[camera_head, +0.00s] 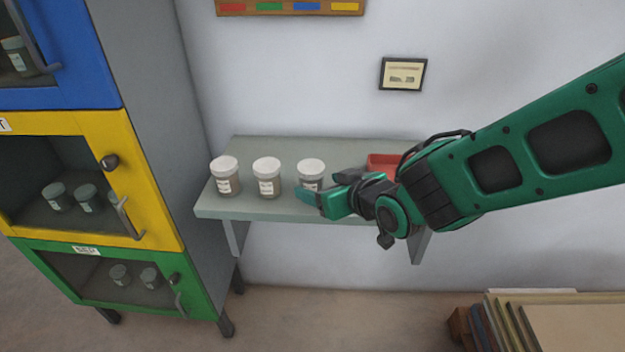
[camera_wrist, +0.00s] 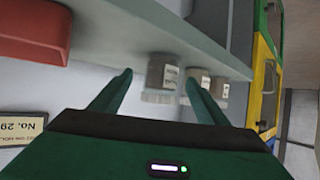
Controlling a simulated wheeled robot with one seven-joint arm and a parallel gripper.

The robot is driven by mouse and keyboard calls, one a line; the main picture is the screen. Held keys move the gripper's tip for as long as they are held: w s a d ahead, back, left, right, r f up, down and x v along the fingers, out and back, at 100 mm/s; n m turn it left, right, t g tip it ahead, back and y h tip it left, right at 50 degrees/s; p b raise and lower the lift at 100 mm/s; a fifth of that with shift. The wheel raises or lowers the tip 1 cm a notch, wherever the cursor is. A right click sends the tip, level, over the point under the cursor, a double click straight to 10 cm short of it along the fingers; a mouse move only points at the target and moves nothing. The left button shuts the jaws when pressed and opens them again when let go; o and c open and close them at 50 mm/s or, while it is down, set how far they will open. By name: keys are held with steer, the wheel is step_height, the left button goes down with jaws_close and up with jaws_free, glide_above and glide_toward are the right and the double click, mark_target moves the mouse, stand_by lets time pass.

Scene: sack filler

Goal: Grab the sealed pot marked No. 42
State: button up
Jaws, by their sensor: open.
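Three pots with white lids and pale labels stand upright in a row on a grey-green wall shelf (camera_head: 270,213): a left pot (camera_head: 226,178), a middle pot (camera_head: 267,180) and a right pot (camera_head: 311,171). Their label writing is too small to read, so I cannot tell which is No. 42. My gripper (camera_head: 322,190) is open and empty at the shelf's front, close to the right pot and partly covering it. In the wrist view the nearest pot (camera_wrist: 161,76) shows beyond and between the fingers (camera_wrist: 157,80), with the others behind.
A red tray (camera_head: 383,163) sits on the shelf behind my arm. A cabinet with blue, yellow (camera_head: 150,190) and green doors stands at left, holding more jars behind its windows. A framed sign (camera_wrist: 22,128) reads No. 29. Stacked boards (camera_head: 560,320) lie at lower right.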

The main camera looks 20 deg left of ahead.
mark_target(312, 182)
steer(key=shift+x, duration=2.6)
steer(key=c, duration=1.2)
steer(key=shift+r, duration=0.1)
